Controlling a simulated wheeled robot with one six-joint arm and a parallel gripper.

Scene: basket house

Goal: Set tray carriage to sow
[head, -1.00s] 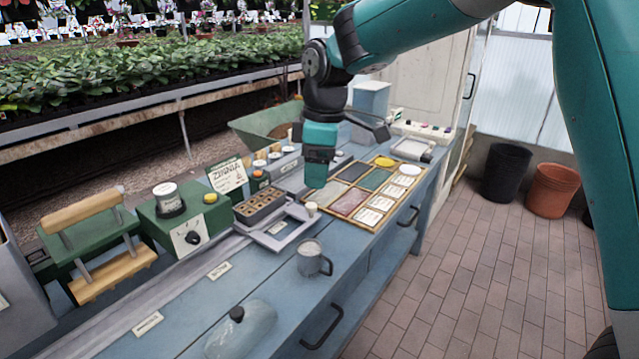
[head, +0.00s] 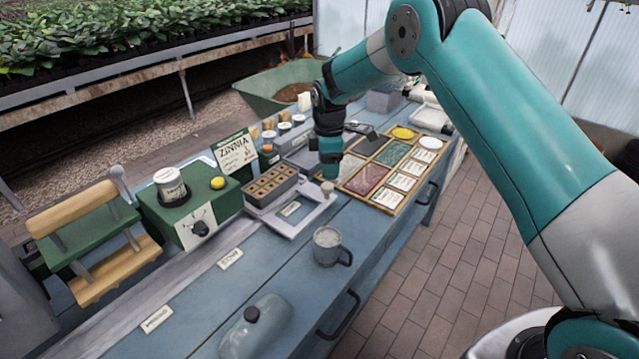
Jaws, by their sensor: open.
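The tray carriage (head: 287,222) is a light grey frame on a rail along the blue bench. It carries a brown celled seed tray (head: 272,183), and a small pale knob (head: 327,188) stands at its right end. A small label that seems to read SOW (head: 230,258) lies on the bench left of the carriage; another label (head: 156,319) lies farther left. My gripper (head: 329,177) points down just above the knob, open. Its fingers are too small to make out well, and I cannot tell whether they touch the knob.
A green seeder box (head: 192,205) with a dial and yellow button stands behind the rail, beside a ZINNIA packet (head: 234,152). A sectioned wooden tray (head: 385,200) lies right of my gripper.

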